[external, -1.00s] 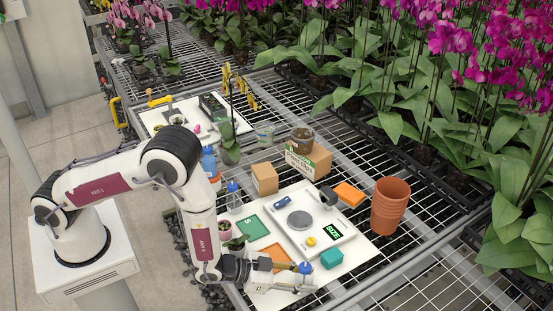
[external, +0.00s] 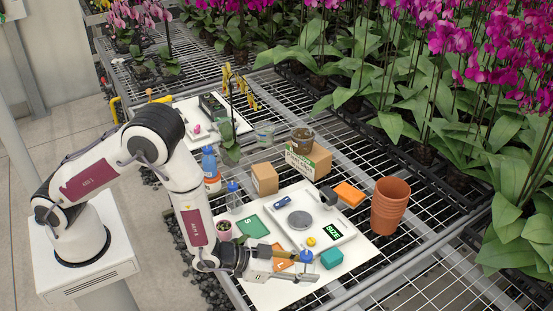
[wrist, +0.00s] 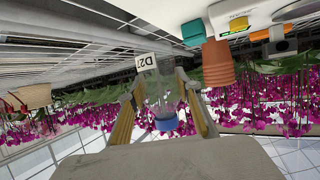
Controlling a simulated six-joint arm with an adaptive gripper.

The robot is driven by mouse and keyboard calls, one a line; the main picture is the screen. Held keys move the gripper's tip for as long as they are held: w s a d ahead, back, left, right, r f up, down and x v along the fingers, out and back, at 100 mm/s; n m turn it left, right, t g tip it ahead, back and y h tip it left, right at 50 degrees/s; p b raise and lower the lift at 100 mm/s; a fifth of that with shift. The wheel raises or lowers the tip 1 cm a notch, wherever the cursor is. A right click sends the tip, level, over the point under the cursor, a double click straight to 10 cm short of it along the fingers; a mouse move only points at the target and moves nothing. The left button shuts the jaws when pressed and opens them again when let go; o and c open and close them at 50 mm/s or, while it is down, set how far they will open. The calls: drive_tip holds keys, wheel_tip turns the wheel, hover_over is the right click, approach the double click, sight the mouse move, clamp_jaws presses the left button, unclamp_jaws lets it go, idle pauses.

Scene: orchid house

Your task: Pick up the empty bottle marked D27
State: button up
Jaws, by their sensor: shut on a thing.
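A clear bottle with a blue cap stands between the fingers of my gripper (external: 303,272) at the front of the white board (external: 268,297). In the wrist view, which is upside down, the bottle (wrist: 161,92) shows its blue cap (wrist: 166,124) and a white label (wrist: 147,61) reading D27. It looks clear and empty. Both fingers of my gripper (wrist: 160,88) press on its sides. In the external view its body is mostly hidden by the fingers. A second blue-capped bottle (external: 233,199) stands at the board's left edge.
A teal block (external: 331,259) is just right of my gripper. Behind it are a scale with a display (external: 333,231), a green S card (external: 252,226) and an orange L card (external: 281,256). Stacked terracotta pots (external: 389,206) stand at right. A small potted plant (external: 224,229) is at left.

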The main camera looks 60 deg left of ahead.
sight(307, 257)
drive_tip(key=shift+r, duration=2.45)
